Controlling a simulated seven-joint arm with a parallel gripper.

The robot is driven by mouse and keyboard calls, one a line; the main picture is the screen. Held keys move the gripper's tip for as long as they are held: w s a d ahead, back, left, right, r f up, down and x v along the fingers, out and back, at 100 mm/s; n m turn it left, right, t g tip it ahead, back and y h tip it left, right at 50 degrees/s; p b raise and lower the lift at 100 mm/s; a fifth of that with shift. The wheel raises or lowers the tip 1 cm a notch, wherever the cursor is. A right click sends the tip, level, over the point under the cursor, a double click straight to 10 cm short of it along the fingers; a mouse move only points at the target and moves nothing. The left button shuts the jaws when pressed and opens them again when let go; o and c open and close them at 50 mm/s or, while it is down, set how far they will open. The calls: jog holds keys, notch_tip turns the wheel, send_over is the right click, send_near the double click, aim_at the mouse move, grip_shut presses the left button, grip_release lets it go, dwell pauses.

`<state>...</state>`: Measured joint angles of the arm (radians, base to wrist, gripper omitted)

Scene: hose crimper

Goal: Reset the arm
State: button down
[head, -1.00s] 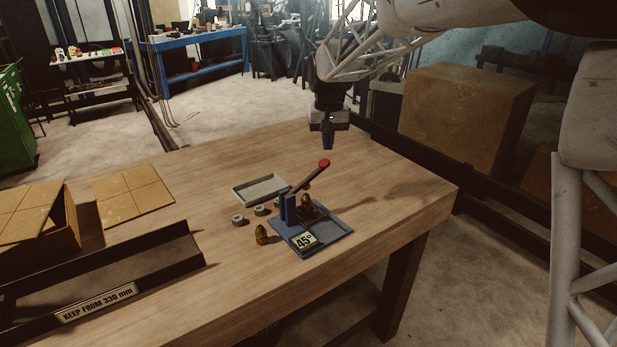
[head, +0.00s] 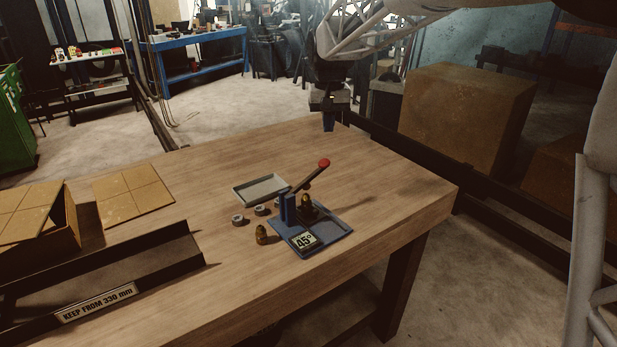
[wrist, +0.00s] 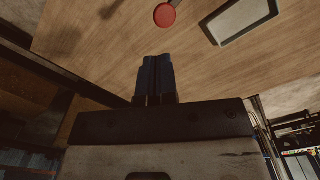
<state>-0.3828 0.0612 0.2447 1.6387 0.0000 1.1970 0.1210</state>
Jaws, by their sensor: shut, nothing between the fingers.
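My gripper (head: 328,122) hangs over the far edge of the wooden table, shut and empty, pointing down. In the wrist view its fingers (wrist: 155,78) are together with nothing between them. The crimper (head: 311,228) is a blue base with an upright post and a lever that slants up to the right to a red knob (head: 324,163). The knob also shows in the wrist view (wrist: 165,15). A brass fitting (head: 305,201) stands on the crimper beside the post. My gripper is apart from the crimper, behind it and above the table.
A grey tray (head: 260,188) and several small metal rings (head: 238,220) lie left of the crimper. Another brass fitting (head: 262,235) stands in front. An open cardboard box (head: 66,218), a flat cardboard sheet (head: 133,192) and a dark channel (head: 120,262) occupy the left. The table's right part is clear.

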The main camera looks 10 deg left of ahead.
dwell(0.3)
jog(key=s+d+r+m+t, duration=0.1)
jog(key=s+d+r+m, duration=0.1)
jog(key=s+d, duration=1.6)
jog(key=s+d+f, duration=0.3)
jog(key=s, duration=0.5)
jog(key=s+d+f+t, duration=0.1)
jog(key=s+d+f, duration=0.2)
jog(key=s, duration=0.4)
jog(key=s+d+f+m, duration=0.1)
jog(key=s+d+f, duration=0.2)
jog(key=s+d, duration=0.2)
jog(key=s, duration=0.3)
jog(key=shift+s+t, duration=0.3)
jog(key=shift+s, duration=0.05)
jog(key=c, duration=1.8)
grip_release()
